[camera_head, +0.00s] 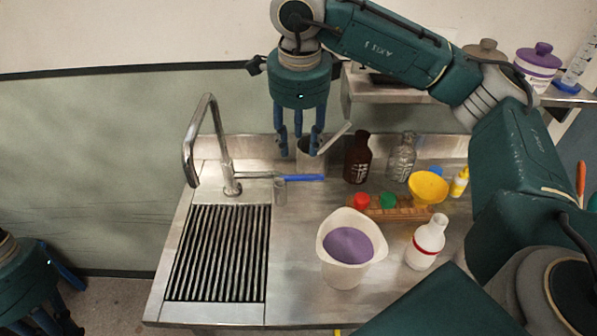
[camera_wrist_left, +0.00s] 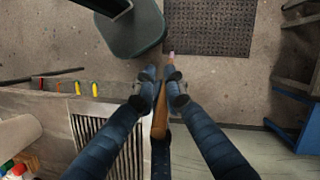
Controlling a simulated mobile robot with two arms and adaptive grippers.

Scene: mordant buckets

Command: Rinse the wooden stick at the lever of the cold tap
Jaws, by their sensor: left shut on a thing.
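The wooden stick (camera_wrist_left: 160,122) is held between the fingers of my left gripper (camera_wrist_left: 160,92) in the left wrist view; its far end sticks out past the fingertips. In the head view my left gripper (camera_head: 52,305) is at the lower left, off the counter, and the stick is hard to make out there. The tap (camera_head: 222,150) stands behind the drain grille, with a blue lever (camera_head: 300,177) pointing right. My right gripper (camera_head: 299,150) hangs fingers down just above and behind the lever; its fingers are apart with nothing seen between them.
A drain grille (camera_head: 218,252) lies under the spout. A jug of purple liquid (camera_head: 335,270), a white bottle (camera_head: 427,243), a brown bottle (camera_head: 357,158) and a yellow funnel (camera_head: 428,187) crowd the right.

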